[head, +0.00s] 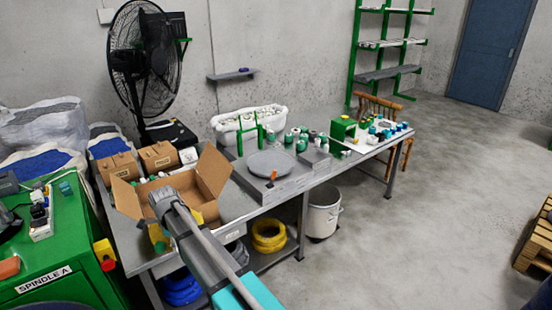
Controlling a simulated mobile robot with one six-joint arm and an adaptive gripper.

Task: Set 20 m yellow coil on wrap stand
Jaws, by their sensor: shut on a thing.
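My gripper (161,203) is at the front of the open cardboard box on the workbench, seen from behind. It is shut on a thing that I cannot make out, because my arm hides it. A small yellow and green patch (158,238) shows just below the gripper; I cannot tell if it is held. Yellow coils (268,236) lie stacked on the bench's lower shelf, right of my arm. A round grey plate on a base (270,163), with an orange part at its front, stands on the bench and may be the wrap stand. No coil shows on it.
The cardboard box (210,172) has raised flaps. A white bin (245,120), green posts (244,136) and several small bottles and fittings crowd the bench. Blue coils (181,287) lie low at left. A green cabinet (70,255) stands at left, a white bucket (322,212) under the bench.

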